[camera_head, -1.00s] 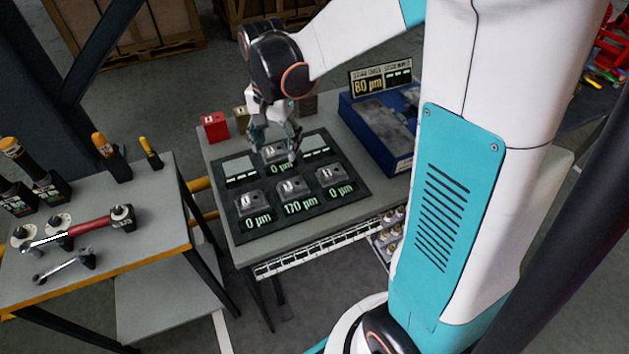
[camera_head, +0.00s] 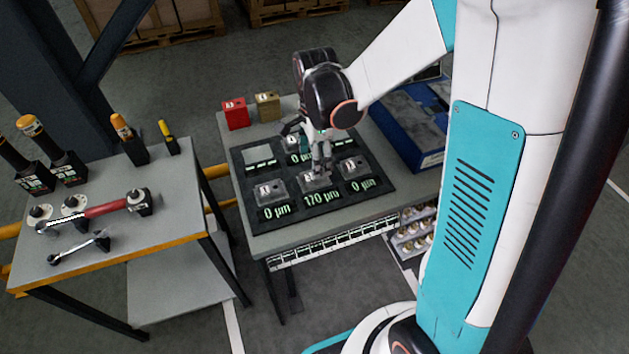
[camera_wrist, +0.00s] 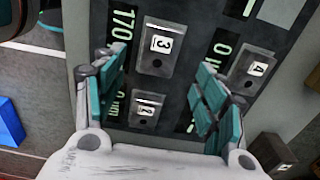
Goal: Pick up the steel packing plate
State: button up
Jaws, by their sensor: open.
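My gripper (camera_head: 320,160) is open and empty, pointing down over the front middle grey block (camera_head: 314,181) beside the reading 170 µm. In the wrist view the fingers of my gripper (camera_wrist: 162,64) stand apart on either side of this block, marked 3 (camera_wrist: 158,46). I cannot tell how high above it they are. A flat light-grey plate (camera_head: 257,155) lies at the back left of the black board (camera_head: 247,222); I cannot tell whether this is the steel packing plate. A similar flat plate (camera_wrist: 282,10) shows at the top right of the wrist view.
More grey blocks (camera_head: 353,167) with 0 µm readings sit close around. A red box (camera_head: 235,113) and a tan box (camera_head: 267,106) stand behind the board. A blue case (camera_head: 405,120) is at right. A tool table (camera_head: 170,190) is at left.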

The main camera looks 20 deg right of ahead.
jog(key=shift+a+f+b, duration=0.15)
jog(key=shift+f+b, duration=1.25)
jog(key=shift+f, duration=1.7)
jog(key=shift+s, duration=0.1)
jog(key=c, duration=1.5)
jog(key=shift+r, duration=0.1)
notch_tip(320, 180, up, 20)
jog(key=p, duration=0.7)
